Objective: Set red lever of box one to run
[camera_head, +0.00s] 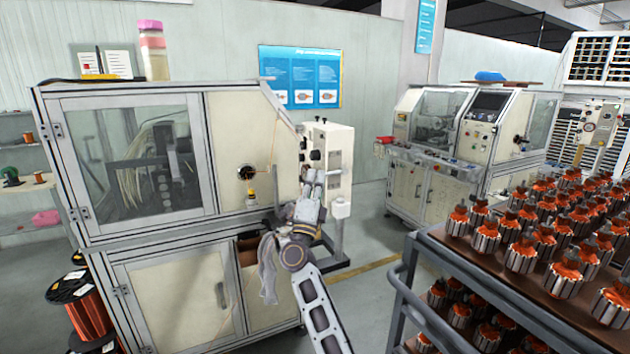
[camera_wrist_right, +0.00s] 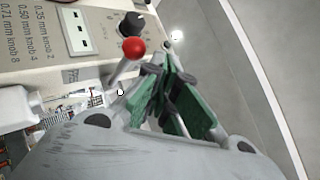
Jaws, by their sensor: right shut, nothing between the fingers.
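The red lever, a red ball (camera_wrist_right: 134,48) on a pale metal stem, stands out from the face of a cream control box (camera_wrist_right: 35,45) in the right wrist view. My right gripper (camera_wrist_right: 172,84), with green finger pads, is shut and empty just to the right of the lever. Whether it touches the stem cannot be told. In the head view the right gripper (camera_head: 314,178) is up against the cream control box (camera_head: 338,146) on the side of the left machine, and the red lever cannot be made out there. My left gripper is not in view.
A black knob (camera_wrist_right: 132,24) and a small green-and-white panel (camera_wrist_right: 78,32) sit close to the lever, with printed knob settings beside them. A large cabinet machine (camera_head: 160,240) stands at left. A rack (camera_head: 430,245) of orange-wound armatures stands at right, with open floor between.

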